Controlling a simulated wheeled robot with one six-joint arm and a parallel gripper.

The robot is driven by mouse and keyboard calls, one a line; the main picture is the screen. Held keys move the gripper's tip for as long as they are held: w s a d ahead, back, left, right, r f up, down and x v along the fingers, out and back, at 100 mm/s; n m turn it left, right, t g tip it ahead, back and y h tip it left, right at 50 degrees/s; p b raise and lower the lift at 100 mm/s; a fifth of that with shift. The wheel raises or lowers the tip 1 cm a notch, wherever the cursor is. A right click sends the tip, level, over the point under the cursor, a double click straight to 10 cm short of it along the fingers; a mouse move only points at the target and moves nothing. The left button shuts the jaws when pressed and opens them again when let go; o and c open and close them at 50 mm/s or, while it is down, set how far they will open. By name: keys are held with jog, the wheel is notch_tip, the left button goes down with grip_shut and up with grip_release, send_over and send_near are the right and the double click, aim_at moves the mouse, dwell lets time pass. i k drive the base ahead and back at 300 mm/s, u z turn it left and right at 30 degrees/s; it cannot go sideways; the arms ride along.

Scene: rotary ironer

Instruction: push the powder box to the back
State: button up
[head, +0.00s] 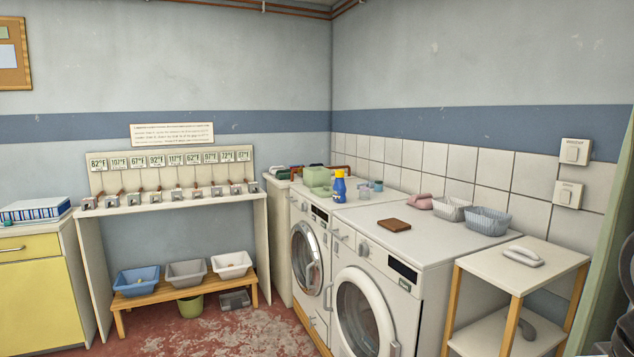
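I cannot surely tell which thing is the powder box. A blue and white box-like thing (35,209) lies flat on the yellow cabinet (40,290) at the left; its print is too small to read. A pale green tub or box (317,177) stands on the far washing machine (308,245), behind a blue bottle with a yellow cap (339,187). My gripper is not in view.
The near washing machine (375,290) carries a brown flat block (394,225), a pink thing (420,202) and two baskets (488,221); its front top is clear. A small stand (500,265) holds an iron (523,256). A low bench (185,291) bears tubs.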

aim_at(313, 176)
jog(key=u, duration=0.8)
jog(key=i, duration=1.9)
jog(key=u, duration=0.7)
jog(key=i, duration=2)
jog(key=z, duration=1.15)
jog(key=i, duration=1.6)
jog(key=z, duration=0.9)
